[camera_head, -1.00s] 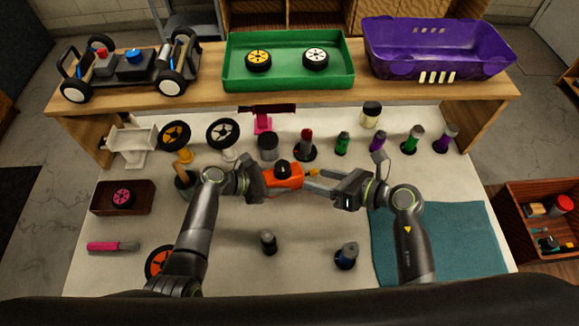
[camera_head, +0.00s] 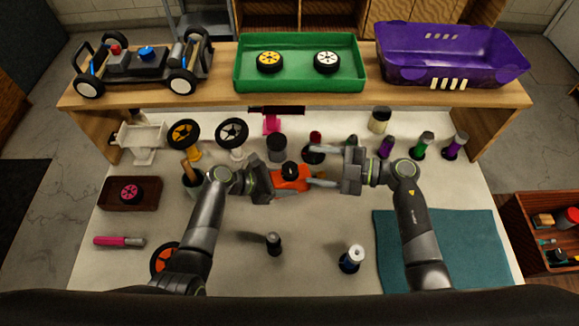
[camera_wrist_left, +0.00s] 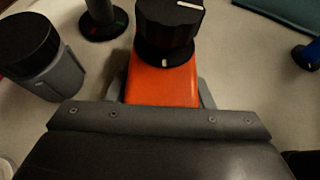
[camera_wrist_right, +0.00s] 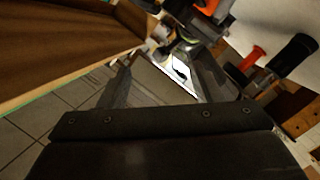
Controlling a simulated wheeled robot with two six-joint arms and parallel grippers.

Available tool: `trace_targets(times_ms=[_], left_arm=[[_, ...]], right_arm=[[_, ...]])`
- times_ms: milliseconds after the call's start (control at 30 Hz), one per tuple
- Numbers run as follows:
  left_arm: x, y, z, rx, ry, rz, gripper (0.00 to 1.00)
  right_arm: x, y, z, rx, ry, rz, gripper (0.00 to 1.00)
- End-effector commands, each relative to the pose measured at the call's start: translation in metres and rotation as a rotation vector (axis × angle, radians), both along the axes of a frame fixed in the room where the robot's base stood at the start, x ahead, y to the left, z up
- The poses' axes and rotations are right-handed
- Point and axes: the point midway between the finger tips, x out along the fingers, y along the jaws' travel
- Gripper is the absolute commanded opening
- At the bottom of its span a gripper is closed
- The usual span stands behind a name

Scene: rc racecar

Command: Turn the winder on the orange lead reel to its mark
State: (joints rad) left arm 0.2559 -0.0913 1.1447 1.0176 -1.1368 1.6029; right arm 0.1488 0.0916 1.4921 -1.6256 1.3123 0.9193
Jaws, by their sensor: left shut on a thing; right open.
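The orange lead reel (camera_head: 287,186) is held above the table's middle by my left gripper (camera_head: 276,182), shut on its body. In the left wrist view the orange body (camera_wrist_left: 160,86) sits between the fingers. Its black ribbed winder (camera_wrist_left: 168,22) is on top. A white line on the winder's top points right, while a small white mark (camera_wrist_left: 165,63) shows below it on the near side. My right gripper (camera_head: 325,180) is open, just right of the reel. In the right wrist view its jaws (camera_wrist_right: 163,78) are apart, with an orange part (camera_wrist_right: 210,7) beyond them.
Several dark-based posts and bottles (camera_head: 421,146) stand behind the arms. The teal mat (camera_head: 470,250) is clear at right.

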Motion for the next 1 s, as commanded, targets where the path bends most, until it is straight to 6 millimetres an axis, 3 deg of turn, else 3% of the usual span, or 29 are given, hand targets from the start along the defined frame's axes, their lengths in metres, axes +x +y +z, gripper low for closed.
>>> trace_targets(times_ms=[200,433,667,1000], left_arm=[[0.000,0.000,0.000,0.000,0.000,0.000,0.27],[0.000,0.000,0.000,0.000,0.000,0.000,0.27],[0.000,0.000,0.000,0.000,0.000,0.000,0.27],[0.000,0.000,0.000,0.000,0.000,0.000,0.27]], right_arm=[[0.012,-0.001,0.009,0.146,0.368,0.010,0.59],[0.019,-0.003,0.016,0.240,0.635,0.025,0.59],[0.022,-0.003,0.014,0.267,0.719,0.031,0.59],[0.022,-0.003,-0.028,0.268,0.722,0.031,0.59]])
